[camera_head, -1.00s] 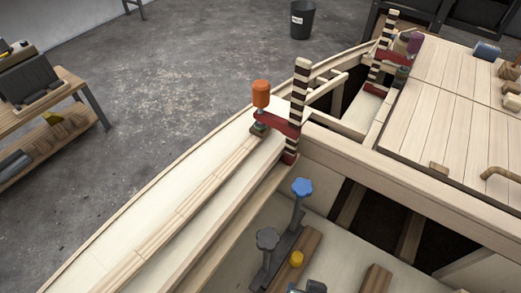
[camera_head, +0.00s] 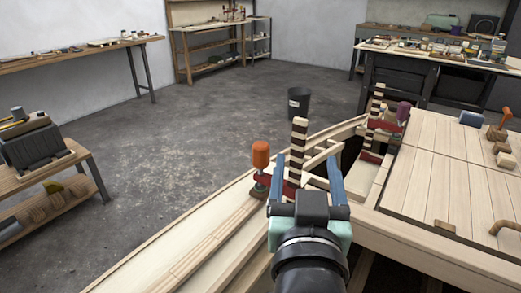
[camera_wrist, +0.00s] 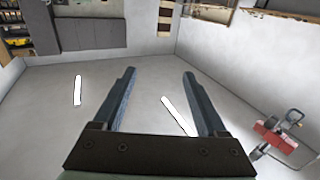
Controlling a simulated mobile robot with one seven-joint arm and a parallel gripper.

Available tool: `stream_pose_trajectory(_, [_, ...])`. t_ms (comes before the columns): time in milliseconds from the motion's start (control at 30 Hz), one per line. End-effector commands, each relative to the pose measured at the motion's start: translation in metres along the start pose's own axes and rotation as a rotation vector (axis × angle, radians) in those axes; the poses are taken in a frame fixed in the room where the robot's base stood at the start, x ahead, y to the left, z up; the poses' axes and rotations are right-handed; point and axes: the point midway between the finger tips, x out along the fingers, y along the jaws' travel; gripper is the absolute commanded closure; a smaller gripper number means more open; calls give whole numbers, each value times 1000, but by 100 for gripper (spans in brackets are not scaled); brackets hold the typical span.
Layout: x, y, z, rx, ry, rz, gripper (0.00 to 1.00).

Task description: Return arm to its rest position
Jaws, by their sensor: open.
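My gripper (camera_head: 306,182) is in the lower middle of the head view, above the hull's edge, with its two blue fingers apart and nothing between them. In the wrist view my gripper (camera_wrist: 160,80) also shows open and empty, with walls and a pale surface with bright strips beyond it. In the head view it appears close beside a clamp with an orange handle (camera_head: 261,155) and a striped bar (camera_head: 298,146). I cannot tell how far apart they are in depth. My arm hides part of the hull below.
A second clamp with a purple handle (camera_head: 403,111) stands farther along the hull. Plank decking (camera_head: 450,165) lies to the right, with loose blocks on it. A low bench (camera_head: 75,160) stands at the left, and a dark bin (camera_head: 299,103) on the open floor (camera_head: 180,130).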

Motion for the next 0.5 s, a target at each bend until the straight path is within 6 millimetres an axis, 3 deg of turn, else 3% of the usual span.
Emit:
stream_pose_trajectory(33, [-4, -11, -35, 4, 127, -20, 25])
stream_pose_trajectory(100, [-16, -21, -84, 12, 283, -42, 25])
stream_pose_trajectory(200, [-42, -34, -144, 29, 490, -71, 25])
stream_pose_trajectory(367, [-103, -47, -220, 67, 796, -112, 25])
stream_pose_trajectory(400, [-102, -47, -244, 68, 799, -112, 25])
stream_pose_trajectory(500, [-98, -46, -273, 65, 785, -110, 25])
